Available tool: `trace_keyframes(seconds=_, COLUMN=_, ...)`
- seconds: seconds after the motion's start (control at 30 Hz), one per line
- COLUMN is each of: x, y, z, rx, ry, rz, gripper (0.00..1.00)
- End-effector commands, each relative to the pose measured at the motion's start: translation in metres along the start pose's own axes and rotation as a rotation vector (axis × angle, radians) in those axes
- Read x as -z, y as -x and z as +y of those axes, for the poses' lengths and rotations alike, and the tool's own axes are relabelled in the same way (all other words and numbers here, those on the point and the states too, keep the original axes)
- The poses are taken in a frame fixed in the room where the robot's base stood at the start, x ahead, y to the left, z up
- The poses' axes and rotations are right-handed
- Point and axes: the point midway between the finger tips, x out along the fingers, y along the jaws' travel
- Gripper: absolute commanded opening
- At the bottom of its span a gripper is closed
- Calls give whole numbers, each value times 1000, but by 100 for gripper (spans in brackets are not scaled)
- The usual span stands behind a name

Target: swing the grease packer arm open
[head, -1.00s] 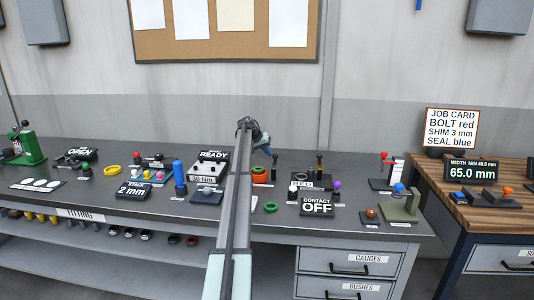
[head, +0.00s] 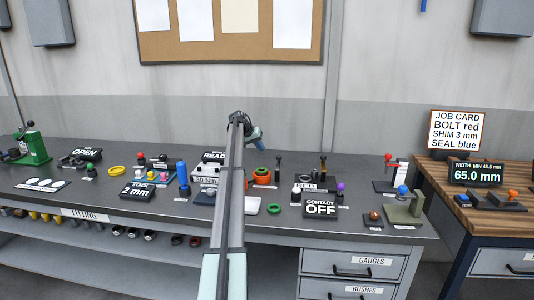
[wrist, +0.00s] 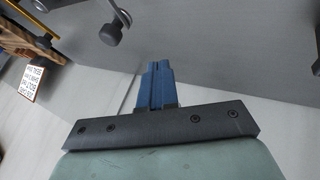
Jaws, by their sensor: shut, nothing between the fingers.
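No label reads grease packer, so I cannot tell for sure which device it is. A green machine (head: 33,148) with a lever and dark knob stands at the bench's far left. Beside it lies a low dark fixture (head: 72,162) with a sign reading OPEN (head: 86,153). On the right, an olive stand (head: 403,210) carries a blue knob. My gripper (head: 257,142) is raised over the back middle of the bench, apart from all of these. In the wrist view its blue fingers (wrist: 156,85) are together with nothing between them.
The dark bench (head: 130,215) holds several small fixtures, a STACK 2 mm sign (head: 137,191), a CONTACT OFF sign (head: 320,206) and green and orange rings. A wooden bench (head: 432,181) with a 65.0 mm display stands right. My arm hides part of the bench middle.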

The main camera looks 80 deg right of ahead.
Motion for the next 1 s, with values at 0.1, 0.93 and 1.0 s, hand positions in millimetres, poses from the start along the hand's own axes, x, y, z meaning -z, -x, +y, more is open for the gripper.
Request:
trace_keyframes(seconds=0.1, x=5, y=22, z=-3, rx=1, ry=0, rz=1, gripper=0)
trace_keyframes(seconds=0.93, x=10, y=61, z=-8, rx=0, ry=0, rz=-1, gripper=0)
trace_keyframes(seconds=1.0, x=10, y=61, z=-8, rx=0, ry=0, rz=-1, gripper=0)
